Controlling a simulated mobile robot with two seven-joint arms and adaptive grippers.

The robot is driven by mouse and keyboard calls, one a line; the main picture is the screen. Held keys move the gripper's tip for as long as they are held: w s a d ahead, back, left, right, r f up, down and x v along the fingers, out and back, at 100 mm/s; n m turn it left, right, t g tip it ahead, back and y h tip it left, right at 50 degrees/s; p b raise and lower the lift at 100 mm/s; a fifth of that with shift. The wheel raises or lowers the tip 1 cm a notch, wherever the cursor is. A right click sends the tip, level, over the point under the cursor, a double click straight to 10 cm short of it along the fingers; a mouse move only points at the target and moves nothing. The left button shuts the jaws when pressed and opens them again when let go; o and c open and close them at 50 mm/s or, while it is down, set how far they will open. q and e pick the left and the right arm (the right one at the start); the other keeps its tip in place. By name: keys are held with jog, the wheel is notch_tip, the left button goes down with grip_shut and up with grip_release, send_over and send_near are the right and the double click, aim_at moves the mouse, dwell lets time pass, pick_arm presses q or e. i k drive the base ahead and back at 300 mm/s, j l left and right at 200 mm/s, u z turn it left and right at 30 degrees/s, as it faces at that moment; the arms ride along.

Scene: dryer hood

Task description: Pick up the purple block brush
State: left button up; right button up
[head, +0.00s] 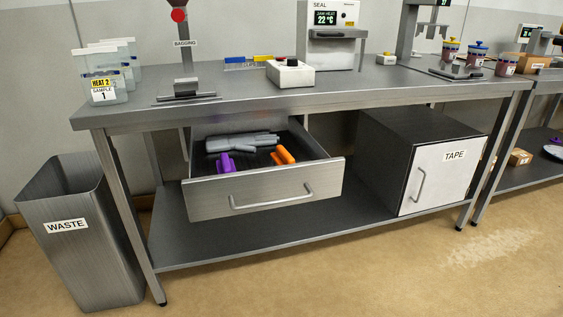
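A purple thing (225,162), which looks like the block brush, lies in the open drawer (266,196) under the table. It is near the drawer's front panel, left of the middle, and its lower part is hidden behind that panel. An orange thing (283,155) lies to its right in the same drawer. A grey, glove-like thing (235,143) lies behind both. Neither of my grippers is in view.
The steel table (330,91) bears a bagging stand (184,60), a sealer (331,35) and clear bags at its left end. A waste bin (75,230) stands at left. A TAPE cabinet (426,168) is on the lower shelf. The floor in front is clear.

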aim_at(226, 164)
jog(key=i+j+z, duration=0.1)
jog(key=i+z, duration=0.15)
jog(key=i, duration=0.25)
jog(key=i+j+z, duration=0.25)
jog(key=i, duration=0.2)
jog(key=l, duration=0.1)
